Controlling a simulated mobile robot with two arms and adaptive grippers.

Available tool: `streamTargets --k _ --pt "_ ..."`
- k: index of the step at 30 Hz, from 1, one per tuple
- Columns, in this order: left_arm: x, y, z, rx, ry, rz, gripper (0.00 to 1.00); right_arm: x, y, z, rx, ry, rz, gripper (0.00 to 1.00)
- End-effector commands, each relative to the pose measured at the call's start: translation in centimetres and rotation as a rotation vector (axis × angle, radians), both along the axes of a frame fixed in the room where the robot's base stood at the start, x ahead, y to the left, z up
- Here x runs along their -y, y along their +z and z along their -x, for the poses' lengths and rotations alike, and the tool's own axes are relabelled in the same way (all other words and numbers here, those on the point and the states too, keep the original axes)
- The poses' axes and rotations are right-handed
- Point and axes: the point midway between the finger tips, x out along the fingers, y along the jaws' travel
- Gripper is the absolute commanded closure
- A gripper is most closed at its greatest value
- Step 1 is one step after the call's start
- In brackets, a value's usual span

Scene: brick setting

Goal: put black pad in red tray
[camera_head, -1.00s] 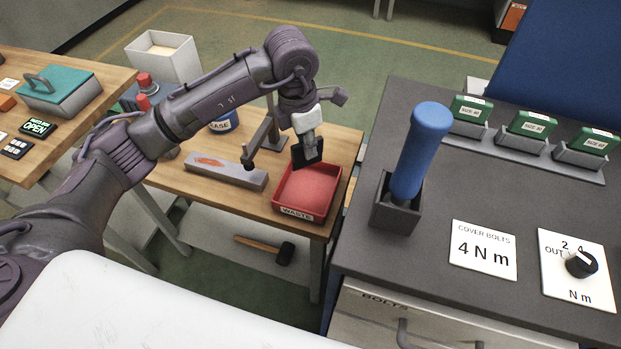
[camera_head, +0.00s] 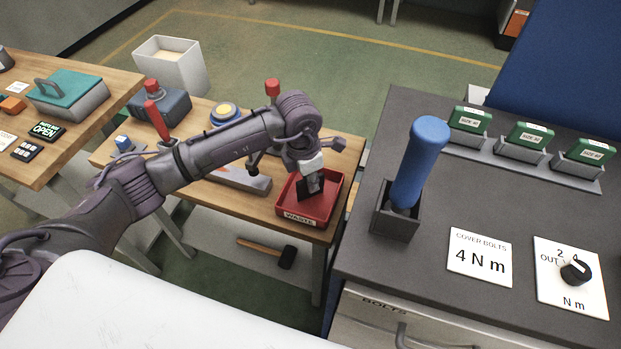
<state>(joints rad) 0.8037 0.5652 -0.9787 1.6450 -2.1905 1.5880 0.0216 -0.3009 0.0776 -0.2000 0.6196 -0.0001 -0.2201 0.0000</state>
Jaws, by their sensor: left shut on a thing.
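The red tray (camera_head: 325,208), labelled WASTE, sits on the right end of the wooden bench. My left gripper (camera_head: 313,183) points down into it from above and is shut on the black pad (camera_head: 304,193). The pad is tilted and within the tray's outline, low over its floor. I cannot tell whether it touches the floor. My right gripper is not in view.
A grey block (camera_head: 240,178) lies left of the tray, partly behind my arm. A dark grey counter (camera_head: 440,190) with a blue-handled tool (camera_head: 418,160) in a holder stands to the right. A hammer (camera_head: 265,250) lies on the lower shelf.

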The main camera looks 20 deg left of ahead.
Motion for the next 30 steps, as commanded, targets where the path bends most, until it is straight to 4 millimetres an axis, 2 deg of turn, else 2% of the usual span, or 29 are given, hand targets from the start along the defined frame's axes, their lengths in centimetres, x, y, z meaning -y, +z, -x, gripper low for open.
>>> streamTargets --k 1,2,6,14,18,22,30 --pt "0.0 -0.4 0.0 0.000 0.000 0.000 1.00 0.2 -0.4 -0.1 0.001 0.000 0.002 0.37" --pt "0.0 -0.2 0.0 0.000 0.000 0.000 0.81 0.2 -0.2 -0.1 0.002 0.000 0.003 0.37" --pt "0.0 -0.1 0.0 0.000 0.000 0.000 0.61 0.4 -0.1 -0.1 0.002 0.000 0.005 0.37" --pt "0.0 -0.1 0.0 0.000 0.000 0.000 0.61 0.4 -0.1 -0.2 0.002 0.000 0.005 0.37" --pt "0.0 0.7 0.0 0.003 -0.001 0.001 0.61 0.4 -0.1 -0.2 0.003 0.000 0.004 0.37" --pt "-0.2 2.8 0.1 0.006 -0.002 0.001 0.61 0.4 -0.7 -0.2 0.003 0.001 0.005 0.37" --pt "-0.8 8.6 0.5 0.006 -0.001 0.002 0.61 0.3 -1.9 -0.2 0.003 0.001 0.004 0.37"
